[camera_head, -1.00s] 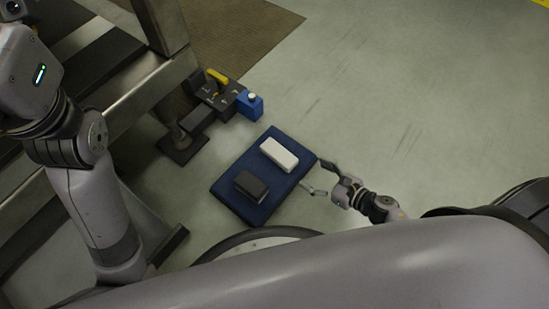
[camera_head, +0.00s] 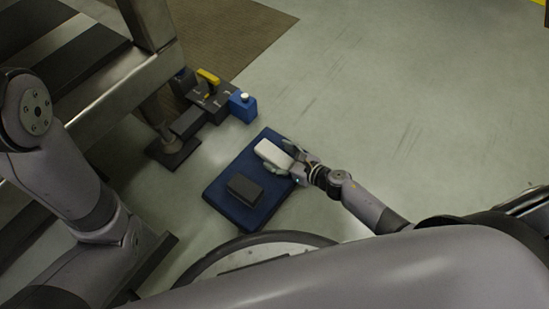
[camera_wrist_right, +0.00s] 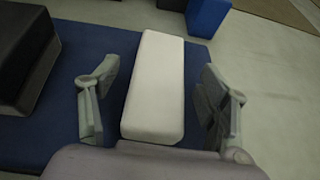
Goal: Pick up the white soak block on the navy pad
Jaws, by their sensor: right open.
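The white soak block (camera_head: 271,151) lies on the navy pad (camera_head: 228,205), toward its far end. In the right wrist view the white block (camera_wrist_right: 155,88) lies lengthwise between the two fingers of my right gripper (camera_wrist_right: 160,108), with a gap on each side. My right gripper (camera_head: 284,163) is open, with its fingers astride the block's near end in the head view. The navy pad also shows in the right wrist view (camera_wrist_right: 88,50). My left arm comes in at the left of the head view, but its gripper is out of the picture.
A dark grey block (camera_head: 244,189) sits on the pad's near part. A blue box (camera_head: 243,108) and a black fixture with a yellow part (camera_head: 208,77) stand beyond the pad. A metal frame (camera_head: 75,60) is at the left. The floor to the right is clear.

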